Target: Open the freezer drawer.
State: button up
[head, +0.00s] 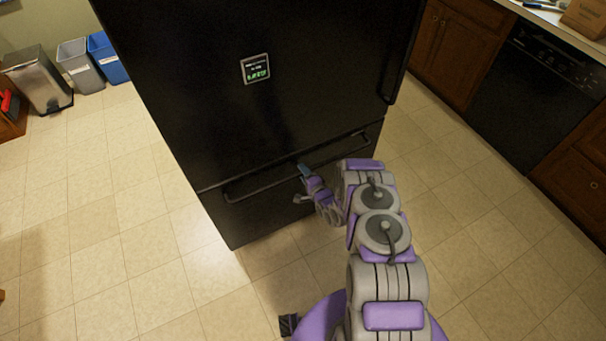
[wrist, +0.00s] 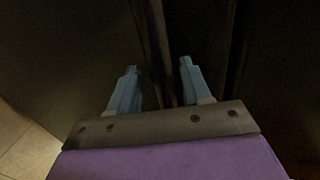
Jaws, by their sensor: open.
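The freezer drawer (head: 237,219) is the lower front of a black fridge (head: 200,85) in the head view, and it looks shut. Its long black handle (head: 255,191) runs across the drawer's upper part. My gripper (head: 301,183) is at the middle of the handle, in front of the drawer. In the wrist view, my gripper's two blue fingertips (wrist: 158,72) are apart, with the dark handle bar (wrist: 160,45) running between them. I cannot tell whether either finger touches the bar.
Tiled floor (head: 110,250) is clear in front and to the left. A steel bin (head: 42,82), a grey bin (head: 80,65) and a blue bin (head: 107,58) stand at the far left. Wooden cabinets (head: 455,45) and a black dishwasher (head: 535,90) line the right.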

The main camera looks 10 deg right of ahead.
jog(key=shift+w+a, duration=0.15)
jog(key=shift+w, duration=0.3)
jog(key=shift+f, duration=0.1)
grip_shut()
jog(key=shift+s, duration=0.1)
